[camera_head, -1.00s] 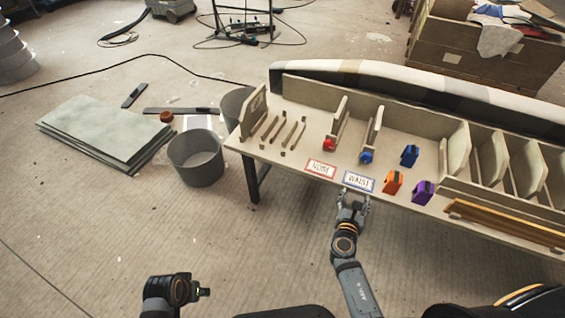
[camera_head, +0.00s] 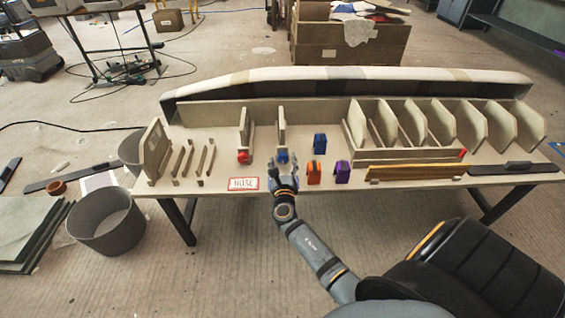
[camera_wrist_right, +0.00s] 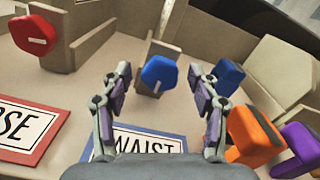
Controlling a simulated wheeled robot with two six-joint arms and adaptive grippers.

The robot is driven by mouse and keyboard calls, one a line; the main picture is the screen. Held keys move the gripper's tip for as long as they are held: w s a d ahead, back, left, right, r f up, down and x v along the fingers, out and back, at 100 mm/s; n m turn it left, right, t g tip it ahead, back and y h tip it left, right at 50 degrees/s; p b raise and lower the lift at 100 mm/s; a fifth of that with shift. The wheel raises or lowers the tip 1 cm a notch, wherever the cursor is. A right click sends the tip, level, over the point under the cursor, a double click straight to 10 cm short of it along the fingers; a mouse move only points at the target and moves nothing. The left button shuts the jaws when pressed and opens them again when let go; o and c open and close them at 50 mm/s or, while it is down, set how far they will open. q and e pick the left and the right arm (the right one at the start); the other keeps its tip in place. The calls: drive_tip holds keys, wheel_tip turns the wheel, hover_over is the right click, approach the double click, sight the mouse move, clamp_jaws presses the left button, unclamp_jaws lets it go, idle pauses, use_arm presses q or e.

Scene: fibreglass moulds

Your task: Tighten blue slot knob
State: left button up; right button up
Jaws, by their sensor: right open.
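The blue slot knob (camera_head: 282,156) sits at the foot of an upright board (camera_head: 281,128) on the bench. In the right wrist view the blue knob (camera_wrist_right: 159,75) has a light slot mark on its face and shows between and beyond the two fingers. My right gripper (camera_wrist_right: 164,85) is open and empty, above the blue-framed WAIST card (camera_wrist_right: 150,141). In the head view my right gripper (camera_head: 286,180) is at the bench's front edge, just in front of the knob, and covers the WAIST card. My left gripper is out of view.
Blue (camera_head: 320,144), orange (camera_head: 314,173) and purple (camera_head: 343,172) clamp-like pieces stand to the right. A grey bin (camera_head: 106,222) stands on the floor at left.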

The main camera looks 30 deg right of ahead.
drive_tip(key=shift+w+d, duration=0.15)
drive_tip(key=shift+w, duration=0.05)
drive_tip(key=shift+c, duration=0.2)
drive_tip(key=c, duration=1.1)
drive_tip(key=shift+m, duration=0.3)
